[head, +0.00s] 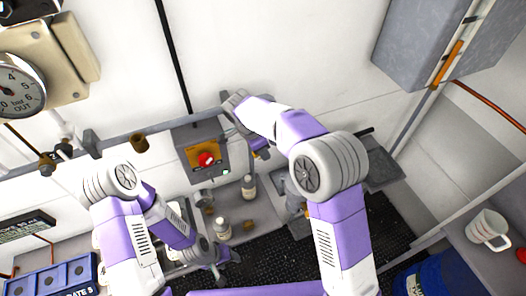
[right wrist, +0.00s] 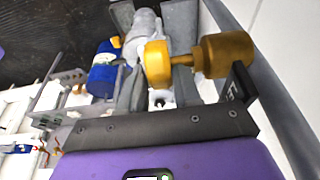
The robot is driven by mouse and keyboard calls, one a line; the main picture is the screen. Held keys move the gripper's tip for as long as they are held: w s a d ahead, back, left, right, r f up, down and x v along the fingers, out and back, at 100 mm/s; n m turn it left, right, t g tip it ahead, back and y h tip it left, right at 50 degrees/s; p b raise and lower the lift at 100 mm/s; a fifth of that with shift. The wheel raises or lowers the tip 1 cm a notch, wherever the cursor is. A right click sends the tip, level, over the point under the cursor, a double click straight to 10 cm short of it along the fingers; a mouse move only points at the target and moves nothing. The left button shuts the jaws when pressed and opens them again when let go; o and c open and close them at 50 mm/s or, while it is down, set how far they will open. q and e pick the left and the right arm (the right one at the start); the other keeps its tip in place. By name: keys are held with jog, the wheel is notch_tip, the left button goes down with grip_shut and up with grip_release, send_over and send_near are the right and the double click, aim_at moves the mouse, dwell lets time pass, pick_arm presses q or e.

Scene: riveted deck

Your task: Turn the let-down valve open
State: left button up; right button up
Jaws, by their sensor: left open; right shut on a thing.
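The let-down valve shows in the right wrist view as a brass body (right wrist: 225,55) with a short neck and a round brass handle (right wrist: 157,62). A dark plate beside it reads "LE", the rest cut off. My right gripper (right wrist: 155,92) is shut on the brass handle, one grey finger on each side. In the head view my right forearm reaches to the wall, and its gripper and the valve are mostly hidden by the arm. My left gripper (head: 226,256) is open and empty, low over the bench at the centre. How far the valve is turned, I cannot tell.
A grey box with a red button (head: 207,159) is on the wall left of my right wrist. Bottles (head: 249,186) stand below it. A pressure gauge (head: 17,91) is at upper left. A mug (head: 487,229) and a blue drum (head: 428,279) are at right.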

jog(key=shift+a+r+t+h+b, duration=0.1)
jog(key=shift+a+t+h+b, duration=0.15)
jog(key=shift+h+b, duration=0.55)
jog(key=shift+a+r+t+h+b, duration=0.1)
jog(key=shift+t+h+b, duration=0.25)
jog(key=shift+h+b, duration=0.45)
jog(key=o, duration=1)
jog(key=shift+s, duration=0.1)
jog(key=shift+c, duration=0.2)
jog(key=v, duration=0.7)
jog(key=shift+a, duration=0.25)
jog(key=shift+r, duration=0.15)
